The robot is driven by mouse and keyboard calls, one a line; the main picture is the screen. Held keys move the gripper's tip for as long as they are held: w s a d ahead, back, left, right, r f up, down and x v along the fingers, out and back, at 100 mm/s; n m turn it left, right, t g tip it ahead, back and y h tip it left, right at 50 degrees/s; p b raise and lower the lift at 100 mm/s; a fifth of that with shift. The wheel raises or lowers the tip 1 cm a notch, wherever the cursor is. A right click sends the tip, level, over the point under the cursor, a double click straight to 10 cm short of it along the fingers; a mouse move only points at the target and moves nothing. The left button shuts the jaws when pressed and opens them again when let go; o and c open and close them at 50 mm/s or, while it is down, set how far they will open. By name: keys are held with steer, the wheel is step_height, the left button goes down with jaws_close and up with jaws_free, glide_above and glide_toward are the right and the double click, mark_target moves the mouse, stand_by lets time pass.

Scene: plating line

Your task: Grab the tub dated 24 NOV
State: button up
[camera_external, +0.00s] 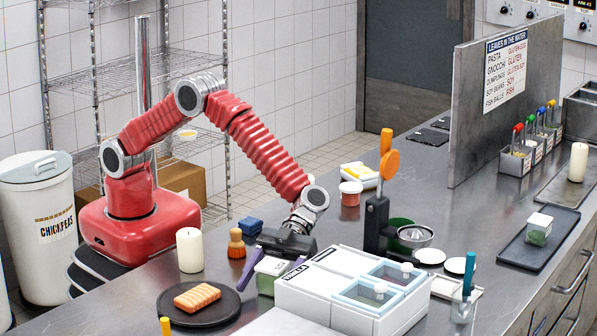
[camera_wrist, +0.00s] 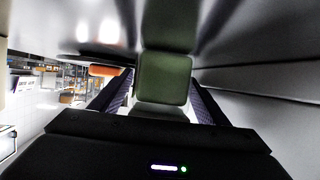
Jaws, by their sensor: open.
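A small tub (camera_external: 268,284) with a pale top and green lower part stands on the steel counter, left of the white box unit. It also shows in the wrist view as a green block (camera_wrist: 163,78). My gripper (camera_external: 262,268) is open and reaches down over this tub, with its purple fingers on either side of it. In the wrist view my gripper (camera_wrist: 160,88) has one dark finger at each side of the tub; contact cannot be told. A similar tub (camera_external: 539,230) with a white top stands on the dark tray at right. No date is readable on either tub.
The white box unit (camera_external: 305,300) stands close at the gripper's right. A dark plate (camera_external: 225,310) with a salmon piece (camera_external: 197,297), a candle (camera_external: 189,250), a brush (camera_external: 236,243) and a blue block (camera_external: 250,226) are to the left. A black stand (camera_external: 376,225) rises behind.

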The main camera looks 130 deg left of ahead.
steer(key=shift+c, duration=0.6)
steer(key=c, duration=1.1)
steer(key=shift+r, duration=0.15)
step_height(320, 180, up, 10)
steer(key=shift+f, duration=0.1)
